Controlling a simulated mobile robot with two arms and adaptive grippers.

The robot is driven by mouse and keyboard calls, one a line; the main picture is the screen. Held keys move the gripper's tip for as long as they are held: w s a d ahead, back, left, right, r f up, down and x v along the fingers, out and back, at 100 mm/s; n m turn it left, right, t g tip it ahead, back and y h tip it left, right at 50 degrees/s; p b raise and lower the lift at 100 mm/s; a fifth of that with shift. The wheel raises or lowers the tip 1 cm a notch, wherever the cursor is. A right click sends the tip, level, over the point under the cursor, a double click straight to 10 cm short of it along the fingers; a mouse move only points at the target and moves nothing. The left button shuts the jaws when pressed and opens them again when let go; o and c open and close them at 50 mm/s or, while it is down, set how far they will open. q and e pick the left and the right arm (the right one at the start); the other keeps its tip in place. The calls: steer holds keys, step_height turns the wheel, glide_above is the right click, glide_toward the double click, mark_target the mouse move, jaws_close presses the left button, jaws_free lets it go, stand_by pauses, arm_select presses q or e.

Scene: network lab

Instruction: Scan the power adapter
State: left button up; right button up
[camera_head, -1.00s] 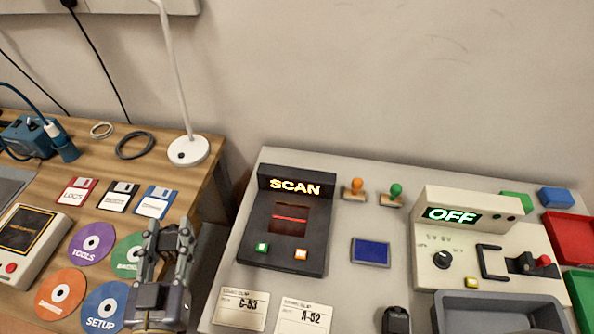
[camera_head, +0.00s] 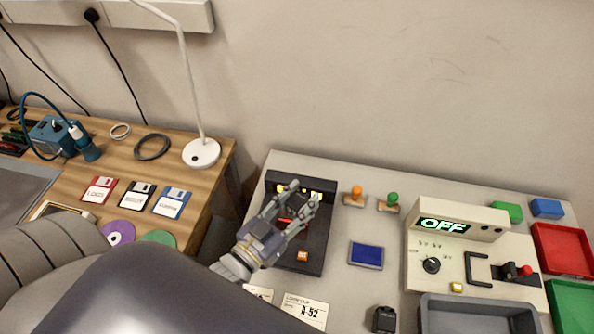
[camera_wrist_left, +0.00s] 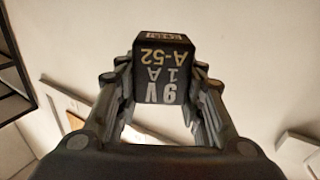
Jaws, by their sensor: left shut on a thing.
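The power adapter (camera_wrist_left: 162,68) is a small black block held between the fingers of my left gripper in the left wrist view. It carries the marks "A-52", "1A" and "9V", upside down there, and a small code label on one end. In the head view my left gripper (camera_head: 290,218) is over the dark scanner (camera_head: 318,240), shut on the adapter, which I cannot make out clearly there. The gripper covers much of the scanner's window and display; a bit of red glow shows. The scanner's orange button (camera_head: 302,256) is visible. My right gripper is not in view.
A dark block (camera_head: 384,319), blue pad (camera_head: 366,255), two stamps, a tester reading "OFF" (camera_head: 443,225) and grey tray (camera_head: 478,318) stand to the right. A lamp and disks are on the wooden table.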

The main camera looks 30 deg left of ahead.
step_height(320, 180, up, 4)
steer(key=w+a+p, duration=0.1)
steer(key=p, duration=0.2)
arm_select(q)
steer(key=shift+m+h, duration=0.4)
steer(key=a+f+b, duration=0.1)
steer(key=f+b, duration=0.1)
steer(key=w+a+f+b, duration=0.1)
steer(key=f+b, duration=0.1)
steer(key=b, duration=0.1)
steer(key=w+a+f+b, duration=0.1)
steer(key=f+b, duration=0.1)
steer(key=b, duration=0.1)
steer(key=shift+w+f, duration=0.15)
steer(key=shift+f, duration=0.25)
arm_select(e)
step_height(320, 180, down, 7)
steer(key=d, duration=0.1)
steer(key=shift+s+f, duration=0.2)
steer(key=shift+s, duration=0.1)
arm_select(q)
steer(key=shift+r, duration=0.1)
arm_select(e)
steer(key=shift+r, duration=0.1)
